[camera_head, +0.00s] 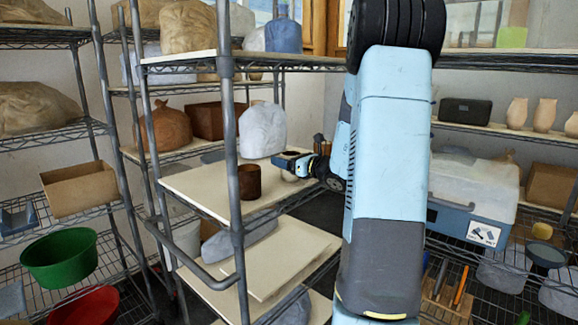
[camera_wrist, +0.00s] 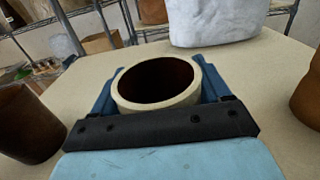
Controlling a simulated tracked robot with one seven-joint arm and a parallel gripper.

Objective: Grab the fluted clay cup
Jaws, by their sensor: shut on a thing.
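My gripper (camera_wrist: 160,92) is shut around a clay cup with a pale cream rim and dark brown inside (camera_wrist: 156,104). The blue fingers lie on both sides of it. The cup is upright; its outer wall is mostly hidden, so I cannot make out fluting. In the head view my gripper (camera_head: 290,163) is over the middle shelf board, with a small pale part of the cup (camera_head: 289,176) below it. I cannot tell whether the cup touches the board.
A dark brown cup (camera_head: 250,182) stands on the board (camera_head: 205,186), at left in the wrist view (camera_wrist: 28,122). Another brown vessel (camera_wrist: 308,92) is at right. A pale wrapped lump (camera_head: 262,130) stands behind. A metal shelf post (camera_head: 233,170) rises at the board's near side.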

